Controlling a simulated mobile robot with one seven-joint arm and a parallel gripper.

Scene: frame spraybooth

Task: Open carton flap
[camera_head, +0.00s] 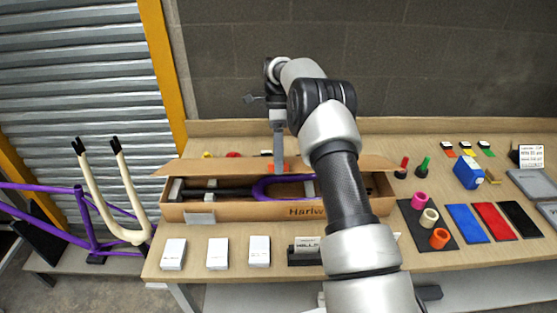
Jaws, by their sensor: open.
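A long brown cardboard carton (245,211) lies on the wooden workbench, with printed lettering on its front face that my arm partly covers. A flap (212,168) lies spread outward along its back left edge. My gripper (279,163) points down over the back edge of the carton, near the middle. It is open, though small in view, and whether it touches the carton cannot be told. My arm hides the right part of the carton.
White boxes (217,253) stand along the bench front. A purple frame and cream fork (120,195) stand left. A block wall rises behind.

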